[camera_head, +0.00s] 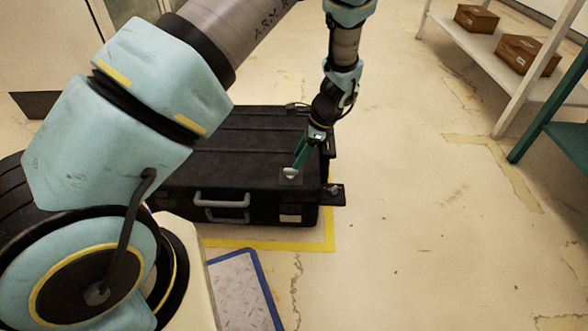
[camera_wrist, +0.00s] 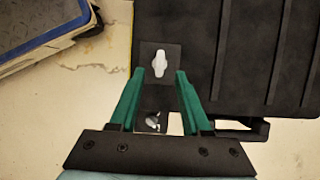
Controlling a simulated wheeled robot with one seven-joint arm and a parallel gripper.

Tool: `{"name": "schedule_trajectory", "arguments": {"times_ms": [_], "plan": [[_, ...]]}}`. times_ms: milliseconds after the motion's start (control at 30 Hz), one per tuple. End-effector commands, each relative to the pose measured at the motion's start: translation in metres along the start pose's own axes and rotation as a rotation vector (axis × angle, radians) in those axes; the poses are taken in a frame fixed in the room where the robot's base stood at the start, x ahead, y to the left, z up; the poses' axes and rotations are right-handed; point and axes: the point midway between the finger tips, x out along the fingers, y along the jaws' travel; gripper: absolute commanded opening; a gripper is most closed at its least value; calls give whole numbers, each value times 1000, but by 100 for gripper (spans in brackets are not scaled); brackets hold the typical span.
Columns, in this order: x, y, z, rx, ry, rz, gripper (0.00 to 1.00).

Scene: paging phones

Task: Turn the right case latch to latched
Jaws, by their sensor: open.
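The black case (camera_head: 228,150) lies shut on the floor. A pale latch knob (camera_head: 291,173) sits on a dark plate at its lid's front right corner. In the wrist view this knob (camera_wrist: 159,64) is elongated, its long axis running up and down the picture. My gripper (camera_wrist: 160,74) is open, its green fingers on either side of the knob's near end, apart from it as far as I can tell. In the head view my gripper (camera_head: 295,163) reaches down to the knob. A second silver knob (camera_wrist: 152,121) shows lower between the fingers, on a side plate (camera_head: 334,190).
A grey handle (camera_head: 222,202) is on the case's front. Yellow tape (camera_head: 329,232) marks the floor around it. A blue-edged mat (camera_head: 240,285) lies in front. A shelf (camera_head: 490,50) with brown boxes stands at the back right. The floor to the right is clear.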

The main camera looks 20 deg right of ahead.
Motion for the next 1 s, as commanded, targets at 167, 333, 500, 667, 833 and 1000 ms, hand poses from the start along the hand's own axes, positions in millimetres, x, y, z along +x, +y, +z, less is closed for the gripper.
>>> {"name": "schedule_trajectory", "arguments": {"times_ms": [167,333,500,667,833,1000], "plan": [[31,0,-1,0,0,1,48],[44,0,0,-1,0,1,48],[47,0,0,-1,1,0,48],[46,0,0,-1,1,0,48],[46,0,0,-1,1,0,30],[46,0,0,-1,1,0,10]]}}
